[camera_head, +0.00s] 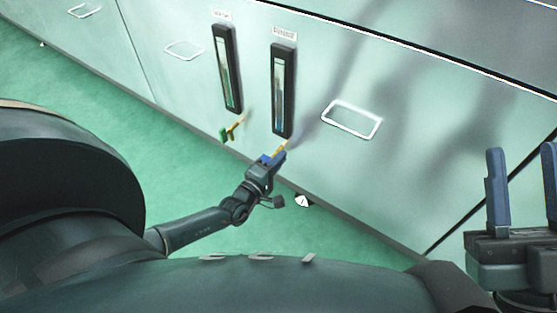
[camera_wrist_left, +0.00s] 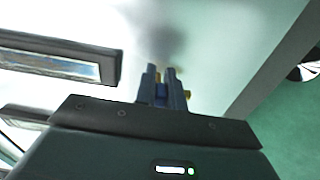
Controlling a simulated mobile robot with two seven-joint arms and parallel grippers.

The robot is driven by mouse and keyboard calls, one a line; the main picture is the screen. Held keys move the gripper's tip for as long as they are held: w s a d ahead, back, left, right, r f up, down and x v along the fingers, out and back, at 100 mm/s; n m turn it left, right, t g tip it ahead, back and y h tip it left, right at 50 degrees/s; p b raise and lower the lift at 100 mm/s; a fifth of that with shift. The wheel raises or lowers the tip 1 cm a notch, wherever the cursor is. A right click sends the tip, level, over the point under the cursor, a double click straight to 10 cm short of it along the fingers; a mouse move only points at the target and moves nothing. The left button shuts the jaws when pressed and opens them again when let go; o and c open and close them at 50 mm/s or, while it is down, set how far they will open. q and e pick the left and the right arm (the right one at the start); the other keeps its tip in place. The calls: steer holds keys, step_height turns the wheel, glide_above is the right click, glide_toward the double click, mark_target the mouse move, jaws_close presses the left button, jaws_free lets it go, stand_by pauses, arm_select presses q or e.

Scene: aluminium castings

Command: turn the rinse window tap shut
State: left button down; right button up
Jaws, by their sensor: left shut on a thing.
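Two tall black-framed sight windows are set in the pale green panel; their labels are too small to read. Under the right window (camera_head: 283,90), a brass tap (camera_head: 281,147) with a blue handle sticks out of the panel. My left gripper (camera_head: 272,158) is shut on this tap's handle. In the left wrist view, its blue fingers (camera_wrist_left: 165,85) close around the handle, and a bit of brass (camera_wrist_left: 188,94) shows beside them. The fingers hide most of the handle, so I cannot tell its exact angle. My right gripper (camera_head: 523,190) is open and empty at the right edge.
A second tap (camera_head: 228,131) with a green handle stands under the left window (camera_head: 227,70), close to my left gripper. White-rimmed recesses (camera_head: 351,119) sit in the panel. The green floor (camera_head: 185,165) in front is mostly clear.

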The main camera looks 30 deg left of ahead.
arm_select(q)
steer(key=shift+f, duration=0.1)
steer(key=c, duration=1.5)
jaws_free()
